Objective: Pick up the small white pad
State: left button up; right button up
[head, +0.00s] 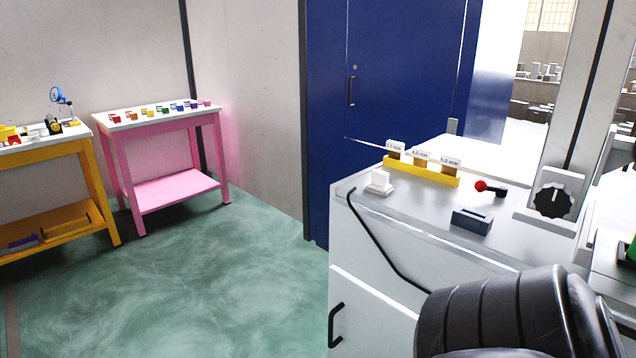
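A small white pad (380,188) appears to be the white piece near the left end of the grey-white cabinet top, with a paler block standing up from its flat base. It is in plain view and nothing touches it from above. Neither of my grippers shows in the head view. A dark ribbed rounded shape at the bottom right, probably part of my own arm, covers the front right of the cabinet.
A yellow holder (428,173) with size labels stands behind the pad. A red-knobbed lever (482,186), a dark grey block (471,221) and a black dial (553,201) are to the right. A black cable (378,240) hangs over the front edge. Green floor lies clear left.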

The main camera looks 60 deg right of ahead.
aim_at(379, 185)
jog(key=i, duration=1.25)
jog(key=z, duration=2.4)
